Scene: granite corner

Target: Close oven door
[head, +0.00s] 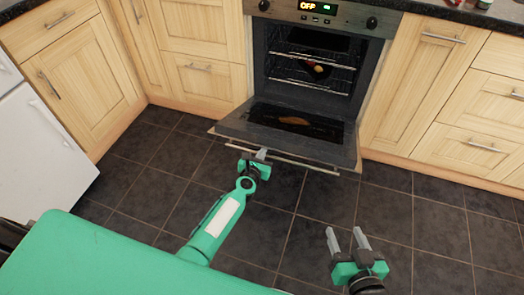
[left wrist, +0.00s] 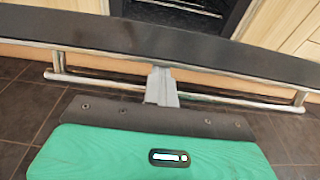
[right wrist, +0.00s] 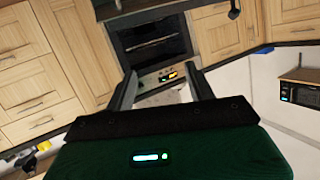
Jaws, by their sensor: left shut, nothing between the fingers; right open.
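The oven door (head: 345,148) is hinged down and lies wide open in front of the oven cavity (head: 310,65), with a brownish patch on its inner face. Its metal bar handle (head: 290,160) runs along the front edge and also shows in the left wrist view (left wrist: 230,98). My left gripper (head: 258,155) is at the handle, left of the door's middle. Its fingers (left wrist: 162,85) are shut together and overlap the bar in the left wrist view; whether they touch it I cannot tell.
Wooden cabinets (head: 420,90) and drawers (head: 205,75) flank the oven. A white appliance (head: 40,150) stands at the left. The dark tiled floor (head: 400,230) in front is clear.

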